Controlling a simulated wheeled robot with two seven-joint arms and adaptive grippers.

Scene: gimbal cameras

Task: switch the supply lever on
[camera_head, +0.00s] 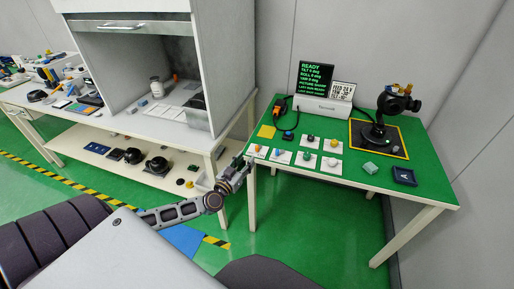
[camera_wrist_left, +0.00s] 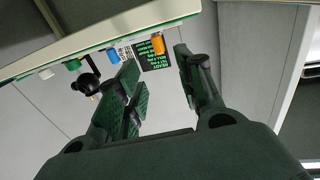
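An orange and black box (camera_head: 280,110), which looks like the supply unit, stands at the back left of the green table (camera_head: 345,185). Its lever is too small for me to tell its position. My left gripper (camera_head: 243,163) is in front of the table's left end, apart from the box. In the left wrist view the left gripper's fingers (camera_wrist_left: 157,65) stand apart with nothing between them. The wrist view is turned over and shows an orange piece (camera_wrist_left: 158,43) and a dark screen beyond the fingers. My right gripper is not in view.
Several white cards with coloured knobs (camera_head: 308,158) lie at the table's front left. A READY screen (camera_head: 315,78) stands behind, and a black gimbal (camera_head: 378,130) stands on the right. A white bench with a hood (camera_head: 150,110) is on the left.

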